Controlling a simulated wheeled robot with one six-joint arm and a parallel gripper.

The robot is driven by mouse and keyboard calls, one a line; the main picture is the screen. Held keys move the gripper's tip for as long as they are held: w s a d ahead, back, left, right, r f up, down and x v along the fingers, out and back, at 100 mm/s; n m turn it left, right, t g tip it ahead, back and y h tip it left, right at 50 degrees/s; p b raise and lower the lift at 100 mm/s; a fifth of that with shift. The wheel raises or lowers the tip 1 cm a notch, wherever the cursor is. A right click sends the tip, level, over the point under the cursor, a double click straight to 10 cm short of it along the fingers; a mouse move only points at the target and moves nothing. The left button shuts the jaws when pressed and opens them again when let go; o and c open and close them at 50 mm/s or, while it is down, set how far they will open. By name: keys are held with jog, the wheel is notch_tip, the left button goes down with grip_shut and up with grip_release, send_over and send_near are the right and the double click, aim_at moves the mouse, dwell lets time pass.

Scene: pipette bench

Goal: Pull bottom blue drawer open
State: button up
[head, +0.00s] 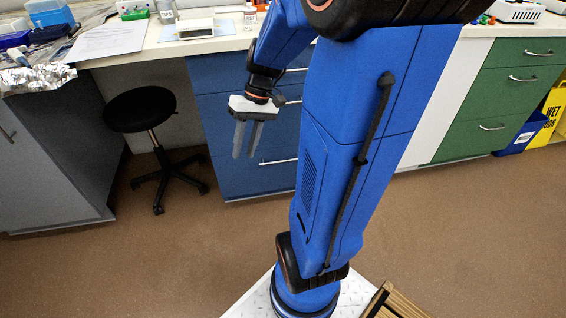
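The blue drawer cabinet (205,72) stands under the bench, partly hidden behind my arm. Its bottom drawer (240,182) looks closed, with a pale horizontal bar handle (278,161) near its upper edge. The right part of the drawer front is hidden by my arm. My gripper (245,155) hangs in front of the cabinet with its two grey fingers pointing down. The fingers are apart with blue showing between them, and nothing is held. In the picture, the fingertips are just left of the bottom handle; the depth between them cannot be told.
A black stool (141,110) stands left of the cabinet. A grey cabinet (45,150) is at the far left. Green drawers (500,110), a blue bin (522,137) and a yellow wet-floor sign (550,115) are at the right. The brown floor (150,260) before the blue cabinet is clear.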

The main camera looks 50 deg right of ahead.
jog(key=w+d+f+m+t+y, duration=0.2)
jog(key=d+f+m+t+y, duration=0.15)
jog(key=d+f, duration=0.55)
jog(key=w+d+f+m+t+y, duration=0.15)
jog(key=d+f+y, duration=0.35)
jog(key=d, duration=0.7)
jog(key=s+d+f+m+t+h, duration=0.25)
jog(key=s+d+f+t, duration=0.2)
jog(key=d+f, duration=0.3)
jog(key=s+d+f+m+t+h, duration=0.1)
jog(key=s+d+f+m+t, duration=0.2)
jog(key=d+f+t, duration=0.35)
jog(key=shift+g, duration=0.9)
jog(key=x, duration=0.5)
jog(key=f+x, duration=0.1)
jog(key=x, duration=0.5)
jog(key=f+x, duration=0.1)
jog(key=x, duration=0.5)
jog(key=shift+w+f, duration=0.1)
jog(key=shift+f, duration=0.15)
grip_shut()
